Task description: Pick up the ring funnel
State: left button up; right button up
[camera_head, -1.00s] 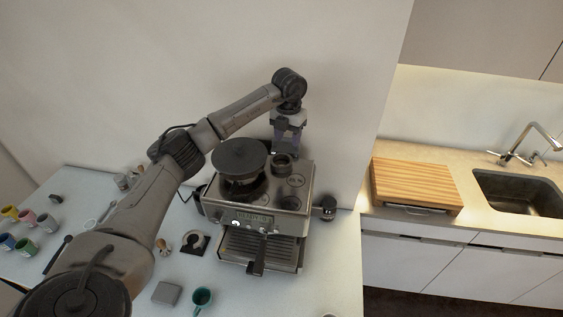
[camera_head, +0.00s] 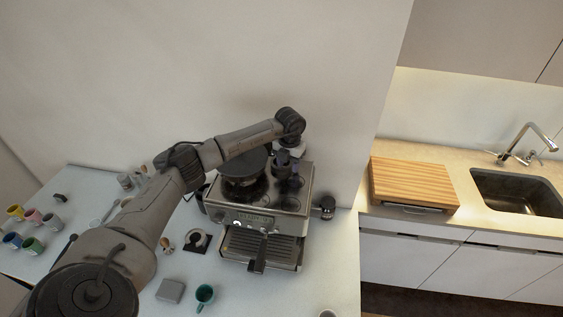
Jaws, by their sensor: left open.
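A dark ring-shaped piece, which looks like the ring funnel (camera_head: 282,170), sits on top of the espresso machine (camera_head: 311,186), right of the round dark hopper lid. My left gripper (camera_head: 288,161) is over this right part of the machine top, pointing down at the dark ring. Its jaws are open, but the fingers are dark and small and blend with the ring. I cannot tell whether they touch it or are around it. My right gripper is not in view.
The hopper (camera_head: 240,185) stands close left of the gripper. A small dark jar (camera_head: 327,207) is right of the machine. A wooden board (camera_head: 413,180) lies right.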

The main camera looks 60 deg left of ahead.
pick_arm(q)
jog(key=shift+f, duration=0.1)
grip_shut()
dwell(0.4)
